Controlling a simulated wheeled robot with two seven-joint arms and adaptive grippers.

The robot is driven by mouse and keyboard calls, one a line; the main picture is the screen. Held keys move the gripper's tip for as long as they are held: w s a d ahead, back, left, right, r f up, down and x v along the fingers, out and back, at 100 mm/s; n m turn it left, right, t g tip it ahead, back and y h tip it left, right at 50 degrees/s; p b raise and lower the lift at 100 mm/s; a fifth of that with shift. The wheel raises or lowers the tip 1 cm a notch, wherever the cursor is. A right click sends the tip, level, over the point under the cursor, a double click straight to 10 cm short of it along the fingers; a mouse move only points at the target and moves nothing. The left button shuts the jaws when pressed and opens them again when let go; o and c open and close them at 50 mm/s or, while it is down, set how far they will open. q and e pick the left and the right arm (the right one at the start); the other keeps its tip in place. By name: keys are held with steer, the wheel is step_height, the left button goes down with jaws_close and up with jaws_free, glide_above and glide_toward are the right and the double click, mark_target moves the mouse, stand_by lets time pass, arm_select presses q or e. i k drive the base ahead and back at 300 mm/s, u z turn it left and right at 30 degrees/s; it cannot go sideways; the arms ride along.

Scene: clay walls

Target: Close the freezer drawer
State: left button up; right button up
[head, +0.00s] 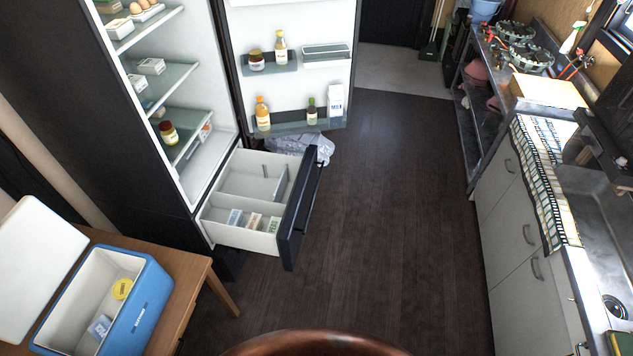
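The freezer drawer (240,240) is pulled out below the fridge compartment at the left of centre in the head view. It has white inner walls, a dark front panel (301,215) and a divider inside. Several small cartons (254,221) lie in its near section. The fridge door (344,60) above it stands wide open, with bottles and jars on its shelves. Neither of my grippers shows in the head view.
A blue cooler (140,318) with its lid open stands on a wooden table (195,270) at the lower left. A crumpled grey bag (312,146) lies behind the drawer. A counter (515,215) runs along the right. The dark floor (400,220) between is clear.

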mark_target(248, 181)
steer(key=z, duration=0.45)
steer(key=i, duration=1.05)
steer(key=u, duration=0.55)
